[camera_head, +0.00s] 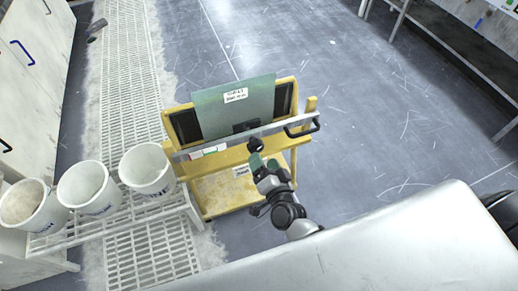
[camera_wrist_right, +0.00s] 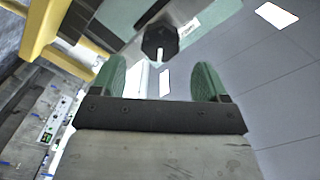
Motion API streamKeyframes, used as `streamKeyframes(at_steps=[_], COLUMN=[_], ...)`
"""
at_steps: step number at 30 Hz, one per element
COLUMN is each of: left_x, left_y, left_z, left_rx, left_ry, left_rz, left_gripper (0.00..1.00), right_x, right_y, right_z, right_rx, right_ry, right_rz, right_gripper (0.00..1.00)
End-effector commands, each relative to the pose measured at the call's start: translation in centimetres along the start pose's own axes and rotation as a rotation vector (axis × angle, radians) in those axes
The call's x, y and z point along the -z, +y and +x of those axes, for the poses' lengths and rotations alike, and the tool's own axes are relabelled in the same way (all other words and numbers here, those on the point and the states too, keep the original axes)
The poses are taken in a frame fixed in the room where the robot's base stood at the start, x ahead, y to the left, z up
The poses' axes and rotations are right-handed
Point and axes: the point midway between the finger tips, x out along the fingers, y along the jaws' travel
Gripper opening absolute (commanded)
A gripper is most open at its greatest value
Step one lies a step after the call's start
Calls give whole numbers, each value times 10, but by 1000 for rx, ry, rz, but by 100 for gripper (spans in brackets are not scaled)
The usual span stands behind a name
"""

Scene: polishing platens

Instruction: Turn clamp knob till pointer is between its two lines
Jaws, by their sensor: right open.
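The clamp knob (camera_wrist_right: 160,41) is black, with a small white pointer on it. In the right wrist view it is ahead of my right gripper (camera_wrist_right: 158,82), roughly centred between the two green fingertips. The fingers are open and do not appear to touch the knob. In the head view the knob (camera_head: 255,144) sits on the front of the yellow cart (camera_head: 225,195), just beyond my right gripper (camera_head: 265,161). The two lines for the pointer cannot be made out. My left gripper is not in view.
The cart carries a green platen (camera_head: 235,108) behind a metal bar (camera_head: 220,140) with a black handle (camera_head: 302,127). Several white buckets (camera_head: 147,168) stand on a white slatted rack (camera_head: 60,242) at the left. Scratched floor (camera_head: 390,120) at the right is open.

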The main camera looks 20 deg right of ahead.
Motion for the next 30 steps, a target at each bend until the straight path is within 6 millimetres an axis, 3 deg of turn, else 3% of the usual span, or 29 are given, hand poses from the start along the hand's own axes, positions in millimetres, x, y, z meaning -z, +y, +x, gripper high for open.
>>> streamKeyframes(at_steps=[3,9,27,30], left_x=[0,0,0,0], left_y=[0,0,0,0], left_z=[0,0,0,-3], left_rx=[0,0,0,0], left_ry=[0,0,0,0], left_rz=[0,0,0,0], left_gripper=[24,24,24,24], right_x=[0,0,0,-8], right_y=[0,0,0,7], right_z=[-23,-43,-45,-47], right_rx=[-1,0,0,-15], right_ry=[-1,0,0,-34], right_rz=[-1,-1,-1,-30], right_gripper=[75,75,75,75])
